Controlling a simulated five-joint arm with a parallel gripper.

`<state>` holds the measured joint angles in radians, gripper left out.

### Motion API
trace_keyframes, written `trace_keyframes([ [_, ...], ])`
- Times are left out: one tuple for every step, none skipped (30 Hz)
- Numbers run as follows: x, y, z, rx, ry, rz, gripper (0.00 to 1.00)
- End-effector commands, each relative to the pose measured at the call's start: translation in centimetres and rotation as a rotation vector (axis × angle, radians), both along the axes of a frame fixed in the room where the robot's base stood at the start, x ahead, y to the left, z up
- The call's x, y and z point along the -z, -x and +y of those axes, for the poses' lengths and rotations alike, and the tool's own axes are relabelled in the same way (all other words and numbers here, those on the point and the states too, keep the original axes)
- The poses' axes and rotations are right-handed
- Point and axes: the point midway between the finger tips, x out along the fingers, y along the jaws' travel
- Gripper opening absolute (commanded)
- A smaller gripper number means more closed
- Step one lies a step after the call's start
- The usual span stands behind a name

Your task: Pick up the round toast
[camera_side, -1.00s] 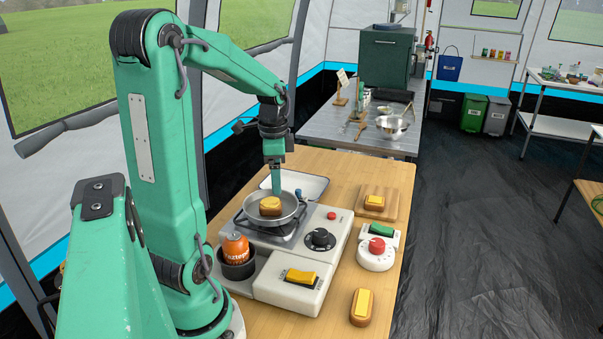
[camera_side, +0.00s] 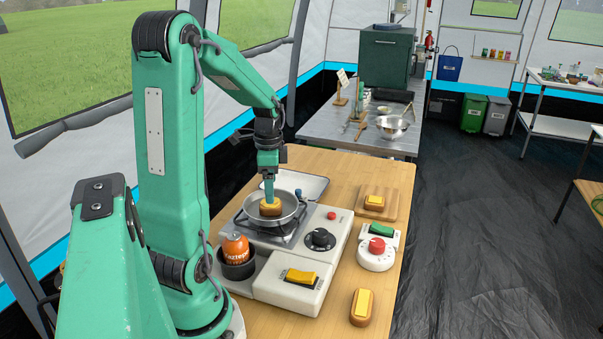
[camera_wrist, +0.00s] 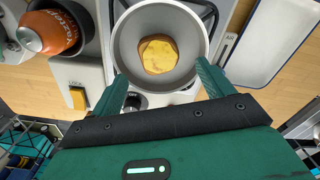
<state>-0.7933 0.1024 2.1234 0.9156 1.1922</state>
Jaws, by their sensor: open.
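A roundish brown toast with a yellow top (camera_side: 271,207) lies in the grey frying pan (camera_side: 290,219) on the stove. In the wrist view the toast (camera_wrist: 159,55) sits near the middle of the pan (camera_wrist: 128,44). My gripper (camera_side: 268,190) is just above the toast in the side view and partly covers its back. In the wrist view my gripper (camera_wrist: 162,75) is open, its two fingers apart on either side of the pan's near part. Nothing is between them; the toast is beyond the tips.
Other toasts lie on a wooden board (camera_side: 388,208) and at the table's front right (camera_side: 361,307). A red button (camera_side: 377,245) stands at right.

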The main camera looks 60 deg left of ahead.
Motion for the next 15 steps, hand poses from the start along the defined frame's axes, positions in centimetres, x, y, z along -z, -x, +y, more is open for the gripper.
trace_keyframes([
  [0.2,0.0,0.0,0.0,0.001,0.001,0.8],
  [0.4,0.1,0.0,0.0,0.001,0.001,0.8],
  [0.7,0.1,0.0,0.0,0.001,0.002,0.8],
  [0.9,0.1,0.0,0.0,0.002,0.002,0.8],
  [1.2,0.1,0.0,0.0,0.002,0.002,0.8],
  [1.7,0.2,0.0,0.0,0.002,0.002,0.8],
  [2.0,0.2,0.0,0.0,0.003,0.003,0.8],
  [2.4,0.3,0.0,0.0,0.003,0.003,0.8],
  [2.9,0.3,0.0,0.0,0.003,0.003,0.8],
  [3.2,0.3,0.1,0.0,0.004,0.004,0.8],
  [3.6,0.3,0.1,0.0,0.003,0.002,0.8],
  [4.0,0.3,0.1,0.0,0.002,0.002,0.8],
  [4.3,0.3,0.1,0.0,0.002,0.002,0.8],
  [4.5,0.3,0.1,0.0,0.002,0.002,0.8],
  [4.8,0.3,0.1,0.0,0.002,0.002,0.8],
])
